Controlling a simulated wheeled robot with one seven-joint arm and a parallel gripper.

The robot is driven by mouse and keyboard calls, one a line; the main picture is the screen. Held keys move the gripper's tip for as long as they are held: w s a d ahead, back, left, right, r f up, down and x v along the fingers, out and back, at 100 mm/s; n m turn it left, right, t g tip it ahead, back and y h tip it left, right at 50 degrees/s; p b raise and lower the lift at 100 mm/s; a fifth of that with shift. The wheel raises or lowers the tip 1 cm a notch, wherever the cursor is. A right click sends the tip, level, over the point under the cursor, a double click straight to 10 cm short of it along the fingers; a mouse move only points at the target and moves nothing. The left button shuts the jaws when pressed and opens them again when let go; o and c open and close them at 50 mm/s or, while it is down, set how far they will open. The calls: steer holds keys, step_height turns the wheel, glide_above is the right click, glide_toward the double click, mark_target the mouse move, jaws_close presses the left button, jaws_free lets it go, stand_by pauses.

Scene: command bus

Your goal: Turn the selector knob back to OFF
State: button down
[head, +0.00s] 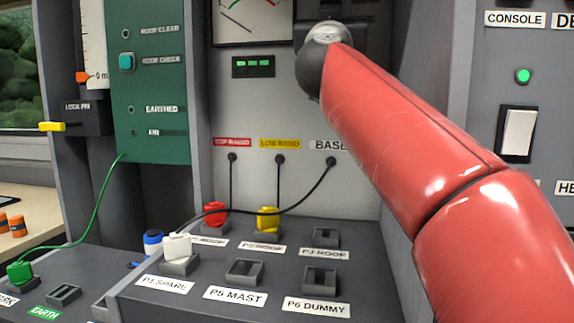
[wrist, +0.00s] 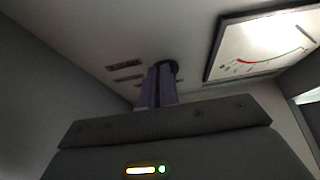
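In the wrist view the selector knob (wrist: 172,66) shows as a dark round shape on the pale panel, partly hidden behind my fingers. My gripper (wrist: 162,72) has its two purplish fingers close together with a narrow dark gap between them, and their tips are at the knob. The fingers look shut on it, but the part between them is hidden. The small labels (wrist: 125,72) left of the knob are too blurred to read, so I cannot tell its setting. In the head view my red arm and wrist hide the knob and the fingertips.
A meter (wrist: 262,48) is right of the knob. Below, in the head view, are a green indicator display (head: 253,67), hanging cables and a socket desk with a white plug (head: 177,246), red plug (head: 214,212) and yellow plug (head: 267,217). A white rocker switch (head: 518,132) is at right.

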steer(key=shift+s+d+r, duration=0.3)
steer(key=shift+d+r, duration=0.1)
steer(key=shift+d, duration=0.05)
steer(key=shift+f, duration=0.1)
steer(key=s, duration=0.3)
steer(key=s+a+f, duration=0.1)
steer(key=s, duration=0.1)
steer(key=shift+s+a, duration=0.1)
steer(key=shift+s, duration=0.15)
